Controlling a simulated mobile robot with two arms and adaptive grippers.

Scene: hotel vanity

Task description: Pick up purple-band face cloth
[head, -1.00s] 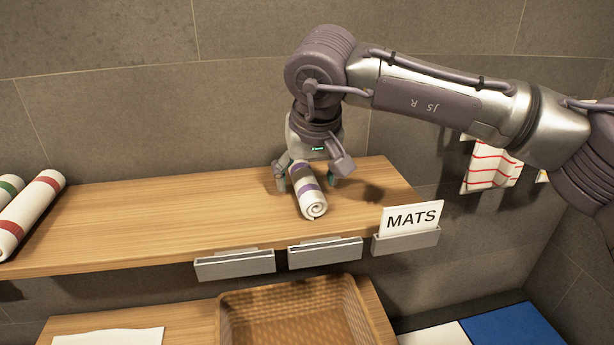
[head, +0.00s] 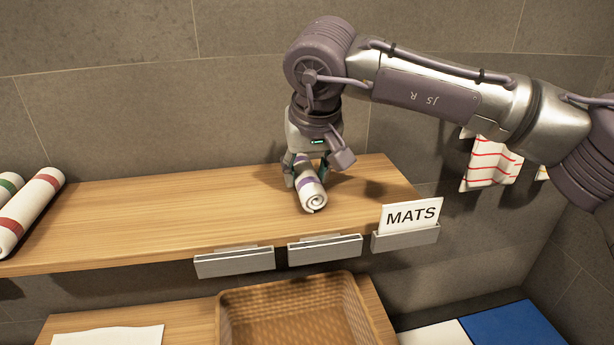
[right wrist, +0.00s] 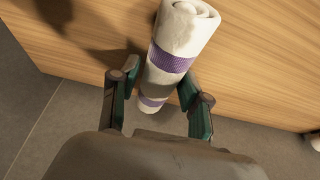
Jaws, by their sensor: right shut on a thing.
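The purple-band face cloth (head: 311,194) is a rolled white cloth with purple bands, lying on the wooden shelf (head: 180,217) with its spiral end toward the front edge. My right gripper (head: 306,178) is over the roll, with its fingers on either side, shut on it. In the right wrist view, the cloth (right wrist: 182,35) runs between the two fingers of the gripper (right wrist: 157,105), and two purple bands show. The roll's far end is partly hidden by the gripper in the head view. My left gripper is not in view.
Rolled cloths with red (head: 30,210) and green (head: 9,186) bands lie at the shelf's left end. A "MATS" card (head: 411,215) stands in a holder at the front right edge. A wicker basket (head: 228,318) is below. The shelf's middle is clear.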

